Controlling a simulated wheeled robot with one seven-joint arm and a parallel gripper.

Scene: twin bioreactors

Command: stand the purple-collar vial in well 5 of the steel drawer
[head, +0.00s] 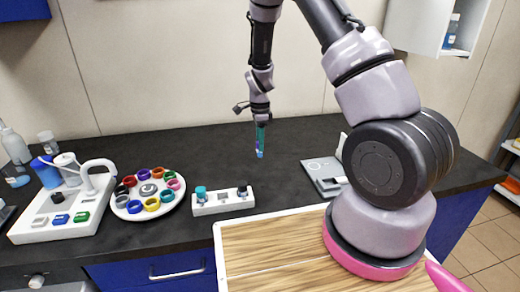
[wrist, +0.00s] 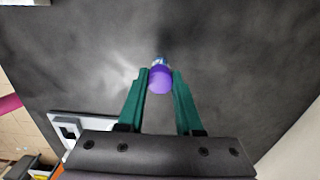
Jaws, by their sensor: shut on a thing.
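My gripper (head: 261,128) hangs above the dark counter, with its fingers pointing down. It is shut on the purple-collar vial (head: 260,154), whose lower end shows blue below the fingers. In the wrist view, my gripper's green fingers (wrist: 159,82) hold the vial by its purple collar (wrist: 160,79); the rest of the vial is mostly hidden behind the collar. The vial is upright in the head view and clear of the counter. I cannot make out a steel drawer with numbered wells for sure; a flat grey unit (head: 322,172) lies to the right of the vial, partly hidden by my arm.
A white block with teal and black knobs (head: 222,203) stands left of the vial. Further left are a round tray of coloured rings (head: 135,207) and a white station (head: 45,225) with coloured blocks. A wooden-topped surface (head: 265,255) is in front. The counter beneath the vial is clear.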

